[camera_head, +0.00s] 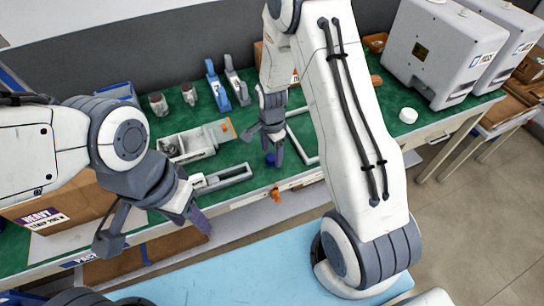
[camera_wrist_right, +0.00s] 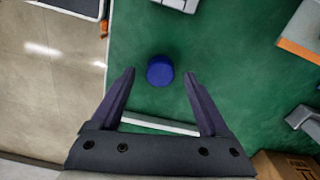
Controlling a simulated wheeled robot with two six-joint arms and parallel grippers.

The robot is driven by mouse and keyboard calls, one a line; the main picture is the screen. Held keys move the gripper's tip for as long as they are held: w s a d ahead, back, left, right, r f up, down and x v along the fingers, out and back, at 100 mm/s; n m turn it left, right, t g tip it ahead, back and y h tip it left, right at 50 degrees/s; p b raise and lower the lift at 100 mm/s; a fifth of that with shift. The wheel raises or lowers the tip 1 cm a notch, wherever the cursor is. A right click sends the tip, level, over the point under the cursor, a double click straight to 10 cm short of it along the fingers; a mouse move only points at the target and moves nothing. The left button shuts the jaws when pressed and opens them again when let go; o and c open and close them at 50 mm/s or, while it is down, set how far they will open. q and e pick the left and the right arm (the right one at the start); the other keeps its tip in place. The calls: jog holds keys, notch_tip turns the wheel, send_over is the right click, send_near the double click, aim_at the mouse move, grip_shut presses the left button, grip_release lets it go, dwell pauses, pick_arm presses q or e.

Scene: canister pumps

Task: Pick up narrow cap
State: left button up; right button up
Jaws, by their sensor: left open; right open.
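A small round blue cap (camera_head: 270,159), which looks like the narrow cap, lies on the green bench top. In the right wrist view the blue cap (camera_wrist_right: 160,71) shows between and slightly beyond the tips of my open right gripper (camera_wrist_right: 160,76). My left gripper (camera_head: 154,230) is open and empty in front of the bench, far from the cap.
A white round cap (camera_head: 408,115) lies at the right on the bench. A light frame (camera_head: 301,132) lies beside the blue cap. A grey fixture (camera_head: 196,143) stands to the left. Blue and grey tools (camera_head: 214,86) stand behind. White machines (camera_head: 440,48) occupy the back right.

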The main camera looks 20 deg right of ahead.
jog(key=shift+f, duration=0.65)
grip_shut()
jog(key=shift+r, duration=0.1)
